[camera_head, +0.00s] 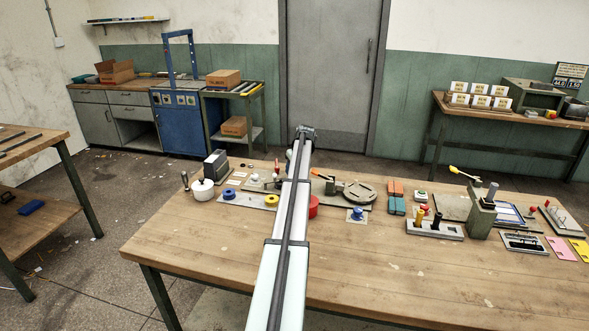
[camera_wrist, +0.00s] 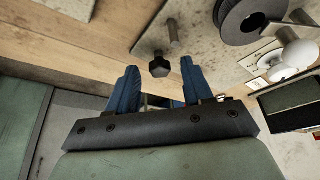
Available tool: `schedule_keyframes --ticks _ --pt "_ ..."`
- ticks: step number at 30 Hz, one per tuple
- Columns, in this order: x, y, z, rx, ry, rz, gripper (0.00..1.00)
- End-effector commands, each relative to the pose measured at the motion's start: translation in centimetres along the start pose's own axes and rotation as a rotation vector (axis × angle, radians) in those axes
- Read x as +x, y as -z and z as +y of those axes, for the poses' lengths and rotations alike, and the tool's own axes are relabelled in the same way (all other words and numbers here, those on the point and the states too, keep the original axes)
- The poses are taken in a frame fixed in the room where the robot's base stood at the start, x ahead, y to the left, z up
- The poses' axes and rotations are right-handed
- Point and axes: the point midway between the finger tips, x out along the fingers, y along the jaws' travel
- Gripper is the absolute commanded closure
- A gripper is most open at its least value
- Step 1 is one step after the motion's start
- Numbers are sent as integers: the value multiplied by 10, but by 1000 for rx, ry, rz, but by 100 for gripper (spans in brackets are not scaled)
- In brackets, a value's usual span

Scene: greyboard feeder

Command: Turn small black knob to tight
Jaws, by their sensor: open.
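In the wrist view a small dark knob (camera_wrist: 159,67) with a faceted edge stands beside a metal post (camera_wrist: 174,36) on a grey plate (camera_wrist: 205,45). My gripper (camera_wrist: 158,72) has two blue fingers spread apart, one to each side of the knob in the picture. No contact with the knob shows, and I cannot tell the height between them. In the head view my arm reaches over the workbench and hides part of the plates behind it. I cannot make out the small black knob there. No tight mark is readable.
A dark round spool-like part (camera_wrist: 241,20) and white rounded parts (camera_wrist: 292,53) lie to the right in the wrist view. On the workbench (camera_head: 190,245) are a white pot (camera_head: 202,190), a blue knob (camera_head: 228,195), a yellow knob (camera_head: 272,199) and a round disc (camera_head: 360,192). The front is clear.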

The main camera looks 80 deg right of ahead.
Motion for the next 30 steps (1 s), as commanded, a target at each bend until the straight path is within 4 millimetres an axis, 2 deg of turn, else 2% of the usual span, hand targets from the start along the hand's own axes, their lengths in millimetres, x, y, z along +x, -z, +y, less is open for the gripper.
schedule_keyframes --ticks 5,8,21,27,30 --pt "-4 0 0 0 0 1 49" --pt "-13 0 0 0 -1 1 49" --pt "-96 0 0 0 -1 1 49" --pt "-124 0 0 0 -1 1 49" --pt "-131 0 0 0 -1 1 49"
